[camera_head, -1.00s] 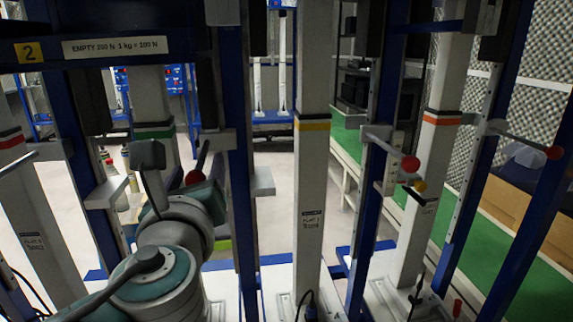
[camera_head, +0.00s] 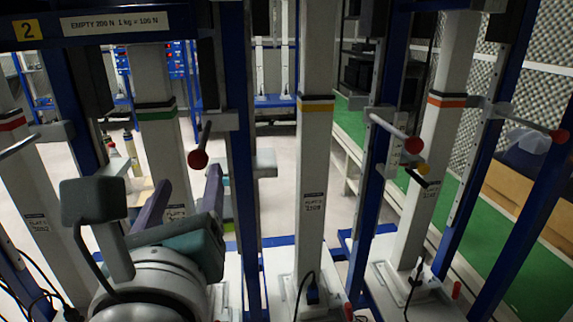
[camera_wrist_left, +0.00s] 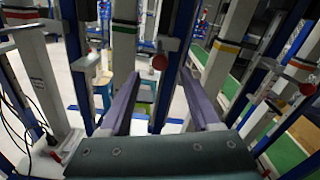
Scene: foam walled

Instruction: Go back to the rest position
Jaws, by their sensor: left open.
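My left gripper (camera_head: 188,183) is in the lower left of the head view, with its two purple fingers spread apart. They point away from me. The left wrist view shows the same fingers (camera_wrist_left: 159,78) wide apart, with nothing held between them. Past the fingers stand a grey post with a green band (camera_head: 158,130) and a lever with a dark red ball knob (camera_head: 198,159). I cannot tell whether the gripper touches anything. My right gripper is in neither view.
A frame of blue and grey uprights stands close in front, including a yellow-banded post (camera_head: 315,150) and an orange-banded post (camera_head: 437,150). Levers with red knobs (camera_head: 413,146) stick out at right. Black cables (camera_head: 305,290) hang low. A green strip (camera_head: 530,260) runs behind.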

